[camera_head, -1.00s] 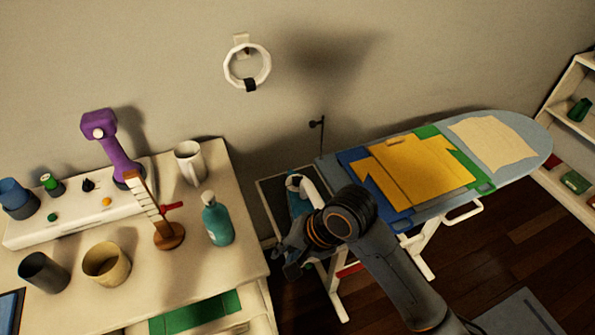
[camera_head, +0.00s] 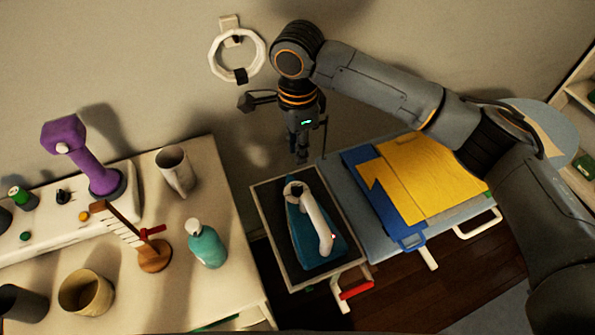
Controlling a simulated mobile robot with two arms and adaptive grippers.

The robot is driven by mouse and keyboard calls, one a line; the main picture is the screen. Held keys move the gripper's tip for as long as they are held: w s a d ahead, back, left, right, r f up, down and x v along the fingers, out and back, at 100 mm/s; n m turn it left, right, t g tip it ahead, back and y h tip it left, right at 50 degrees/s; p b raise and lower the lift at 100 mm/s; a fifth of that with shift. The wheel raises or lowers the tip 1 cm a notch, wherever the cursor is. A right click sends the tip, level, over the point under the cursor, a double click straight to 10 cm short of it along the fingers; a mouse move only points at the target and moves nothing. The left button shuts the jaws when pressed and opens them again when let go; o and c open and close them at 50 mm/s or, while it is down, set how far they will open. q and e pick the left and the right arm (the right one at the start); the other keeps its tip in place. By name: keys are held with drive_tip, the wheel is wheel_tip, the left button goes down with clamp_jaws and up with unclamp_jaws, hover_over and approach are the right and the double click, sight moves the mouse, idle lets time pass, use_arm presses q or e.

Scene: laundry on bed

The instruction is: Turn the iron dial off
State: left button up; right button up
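The iron (camera_head: 314,222) has a blue body and a white handle and lies in a grey-framed tray (camera_head: 262,222) at the left end of the ironing board. A ring-shaped part shows at the rear of its handle, and a small red spot near its front end; I cannot make out the dial's setting. My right gripper (camera_head: 302,155) points down, above and behind the iron, and is apart from it. Its fingers look close together, but whether they are shut is unclear. My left gripper is not in view.
The ironing board (camera_head: 350,200) carries a folded yellow and blue cloth (camera_head: 415,180). A white table (camera_head: 205,285) at left holds a teal bottle (camera_head: 206,245), a white mug (camera_head: 175,172), cups and a purple device (camera_head: 82,155). A white ring (camera_head: 237,52) hangs on the wall.

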sight(297, 186)
drive_tip(key=f, duration=0.2)
drive_tip(key=s+f+p, duration=0.1)
drive_tip(key=f, duration=0.5)
drive_tip(key=shift+w+f, duration=0.3)
drive_tip(key=shift+f, duration=0.05)
wheel_tip(297, 186, down, 2)
drive_tip(key=shift+f+p, duration=0.15)
drive_tip(key=shift+p, duration=0.2)
drive_tip(key=shift+s+f, duration=0.1)
drive_tip(key=shift+f, duration=0.5)
drive_tip(key=shift+a, duration=0.1)
clamp_jaws()
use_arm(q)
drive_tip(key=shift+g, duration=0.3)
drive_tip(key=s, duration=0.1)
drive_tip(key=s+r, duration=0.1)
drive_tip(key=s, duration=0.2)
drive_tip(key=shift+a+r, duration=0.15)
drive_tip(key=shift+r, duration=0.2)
